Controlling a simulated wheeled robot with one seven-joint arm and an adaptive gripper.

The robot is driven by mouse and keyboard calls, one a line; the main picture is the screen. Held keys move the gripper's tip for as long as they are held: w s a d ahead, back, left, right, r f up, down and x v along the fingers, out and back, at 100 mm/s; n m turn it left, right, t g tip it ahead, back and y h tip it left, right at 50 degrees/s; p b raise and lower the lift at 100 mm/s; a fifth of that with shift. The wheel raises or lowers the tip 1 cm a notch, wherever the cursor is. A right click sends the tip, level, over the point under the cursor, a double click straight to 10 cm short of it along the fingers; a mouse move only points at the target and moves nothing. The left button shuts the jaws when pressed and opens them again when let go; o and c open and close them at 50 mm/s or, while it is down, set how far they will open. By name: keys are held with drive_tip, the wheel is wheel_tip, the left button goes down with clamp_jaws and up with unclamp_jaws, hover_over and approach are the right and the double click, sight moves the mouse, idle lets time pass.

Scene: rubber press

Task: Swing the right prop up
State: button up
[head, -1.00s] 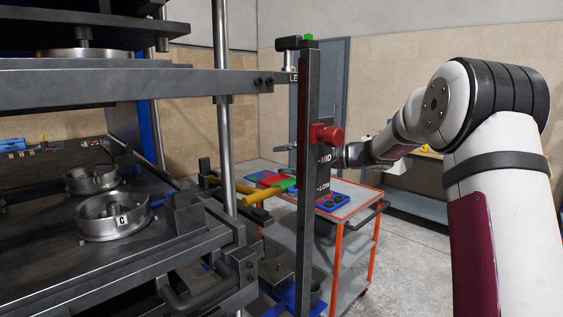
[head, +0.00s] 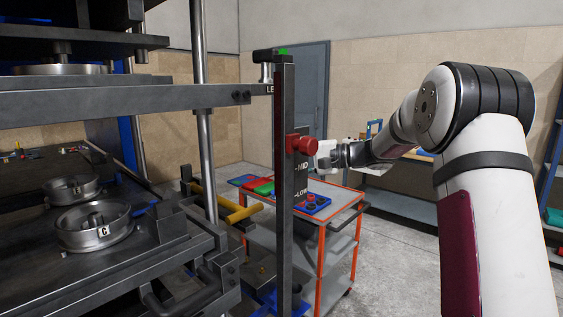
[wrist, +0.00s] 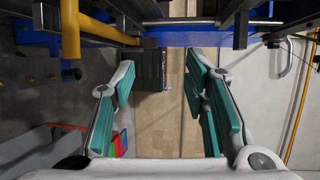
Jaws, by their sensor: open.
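A yellow bar (head: 243,212), which looks like the right prop, sticks out low and nearly level at the right side of the press, behind the dark upright post. The post hides part of the space around it. My gripper (head: 326,155) is to the right of the post, near the red knob, higher than the yellow bar and apart from it.
The dark post (head: 285,200) with its red knob (head: 301,144) stands close to my gripper. A grey cart with orange legs (head: 321,260) carries coloured trays behind it. The press bed (head: 150,262) holds round metal moulds. Open floor lies right of the cart.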

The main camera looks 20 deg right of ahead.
drive_tip(key=v, duration=0.2)
drive_tip(key=p+v, duration=0.1)
drive_tip(key=v, duration=0.1)
drive_tip(key=shift+d+r, duration=0.1)
drive_tip(key=shift+r, duration=0.35)
idle(0.7)
